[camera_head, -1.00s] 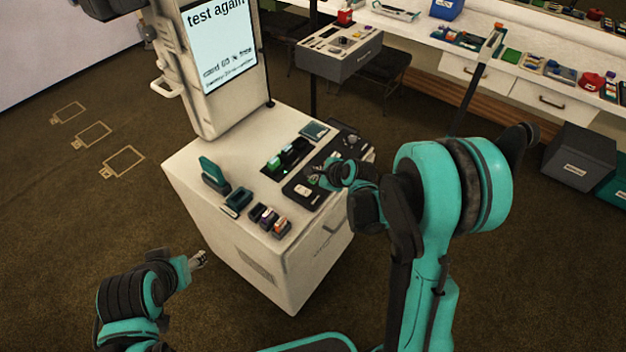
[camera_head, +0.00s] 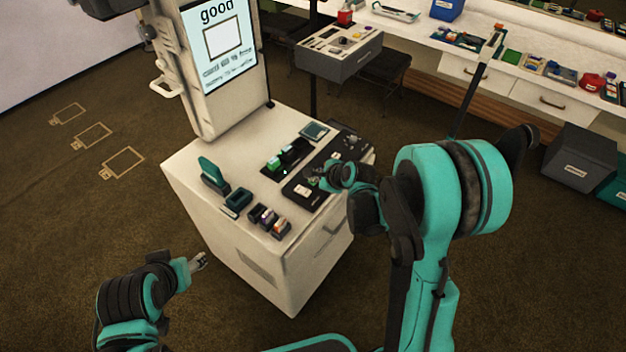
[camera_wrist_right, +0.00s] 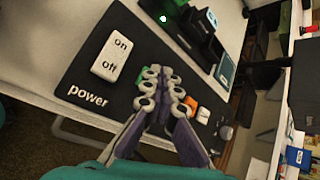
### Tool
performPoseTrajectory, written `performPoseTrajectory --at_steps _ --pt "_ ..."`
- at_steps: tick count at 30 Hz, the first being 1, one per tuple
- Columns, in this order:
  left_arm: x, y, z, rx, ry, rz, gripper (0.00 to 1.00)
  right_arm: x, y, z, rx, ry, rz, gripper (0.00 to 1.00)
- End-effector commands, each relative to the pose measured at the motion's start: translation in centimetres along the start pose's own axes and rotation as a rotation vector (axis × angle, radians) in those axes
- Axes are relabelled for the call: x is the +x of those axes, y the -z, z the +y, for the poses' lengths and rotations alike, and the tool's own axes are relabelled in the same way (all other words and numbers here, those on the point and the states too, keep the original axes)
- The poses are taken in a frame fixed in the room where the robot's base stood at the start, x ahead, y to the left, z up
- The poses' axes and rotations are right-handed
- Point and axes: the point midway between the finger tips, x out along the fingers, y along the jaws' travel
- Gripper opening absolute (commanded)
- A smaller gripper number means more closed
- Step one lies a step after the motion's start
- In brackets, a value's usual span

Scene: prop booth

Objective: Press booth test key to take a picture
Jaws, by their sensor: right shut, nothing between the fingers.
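The booth screen (camera_head: 219,45) shows the word "good" above an empty frame. The black control panel (camera_head: 300,190) lies on the white booth cabinet (camera_head: 183,166). In the right wrist view the panel (camera_wrist_right: 82,75) carries a white on/off power switch (camera_wrist_right: 117,55), an orange key (camera_wrist_right: 203,115) and a green key (camera_wrist_right: 139,76). The green key is partly hidden by my fingers; no label on it is readable. My right gripper (camera_wrist_right: 168,85) is shut and empty, low over the panel; I cannot tell whether it touches a key. My left gripper (camera_head: 200,261) hangs left of the cabinet, its fingers too small to judge.
The cabinet top also holds a dark green stapler-like object (camera_head: 213,175), a small dark teal box (camera_head: 237,202), several small blocks near its front edge, and a black holder with green items (camera_head: 283,160). A grey box (camera_head: 340,60) stands behind.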

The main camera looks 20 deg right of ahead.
Motion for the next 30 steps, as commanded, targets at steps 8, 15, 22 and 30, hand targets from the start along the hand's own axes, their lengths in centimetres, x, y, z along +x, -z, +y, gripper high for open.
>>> performPoseTrajectory --at_steps 8,15,22,30 --pt "-0.2 0.2 0.0 0.000 0.000 0.000 0.53 -0.3 -0.2 -0.2 0.000 0.000 0.000 0.00" --pt "-1.0 0.7 0.0 0.000 0.000 0.000 0.53 -1.1 -0.8 -0.8 0.000 0.000 0.000 0.00" --pt "-0.9 0.7 0.0 0.000 0.000 0.000 0.53 -1.1 -0.8 -0.8 0.000 0.000 0.000 0.00" --pt "-1.5 1.1 0.0 0.000 0.000 0.000 0.53 -1.7 -1.2 -1.3 0.000 0.000 0.000 0.00"
